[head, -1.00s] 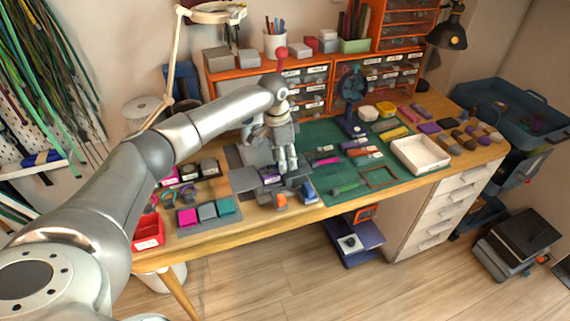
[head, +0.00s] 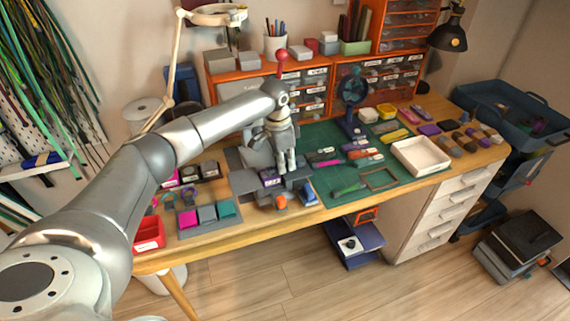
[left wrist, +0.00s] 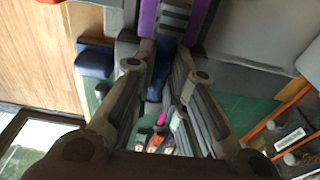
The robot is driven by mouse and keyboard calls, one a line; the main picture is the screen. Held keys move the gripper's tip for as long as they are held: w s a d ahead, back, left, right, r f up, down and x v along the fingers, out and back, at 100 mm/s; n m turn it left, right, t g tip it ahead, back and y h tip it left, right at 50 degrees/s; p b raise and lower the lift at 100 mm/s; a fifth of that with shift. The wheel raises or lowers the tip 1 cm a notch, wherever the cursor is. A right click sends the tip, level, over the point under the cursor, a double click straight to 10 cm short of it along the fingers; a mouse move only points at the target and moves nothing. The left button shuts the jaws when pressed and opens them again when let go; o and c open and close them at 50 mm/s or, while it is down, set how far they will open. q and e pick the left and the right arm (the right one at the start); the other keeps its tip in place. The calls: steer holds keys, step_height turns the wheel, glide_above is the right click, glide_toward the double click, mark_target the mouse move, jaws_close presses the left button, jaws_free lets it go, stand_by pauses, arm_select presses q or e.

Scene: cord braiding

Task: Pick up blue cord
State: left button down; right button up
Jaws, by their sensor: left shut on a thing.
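My left gripper (head: 286,168) points down over the grey braiding fixture (head: 244,182) on the bench. In the left wrist view its two fingers (left wrist: 166,45) close around a narrow dark blue strip (left wrist: 158,72), which looks like the blue cord. The strip's full length and ends are hidden by the fingers. A purple block with grey bands (left wrist: 174,16) lies just beyond the fingertips. In the head view the cord is too small to make out at the fingertips. My right gripper is in neither view.
A green mat (head: 328,190) with tools lies right of the fixture, with a white tray (head: 420,157) on it. A blue block (head: 308,194) sits beside the fixture. A red bin (head: 148,233) stands at the bench's left end. Orange drawers (head: 312,100) stand behind.

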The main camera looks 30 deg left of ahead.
arm_select(q)
steer(key=shift+r, duration=0.6)
steer(key=s+d+r, duration=0.6)
steer(key=s+r, duration=0.6)
steer(key=w+a+p, duration=0.3)
steer(key=a+p, duration=0.2)
steer(key=a, duration=0.6)
steer(key=shift+w+a+f+p, duration=0.15)
steer(key=shift+w+a+p, duration=0.15)
steer(key=shift+w+a, duration=0.1)
steer(key=shift+w+a+p, duration=0.15)
steer(key=shift+w+p, duration=0.35)
steer(key=shift+p, duration=0.3)
stand_by(0.6)
steer(key=shift+p, duration=0.75)
stand_by(0.7)
steer(key=c, duration=1.4)
jaws_free()
steer(key=shift+o, duration=0.2)
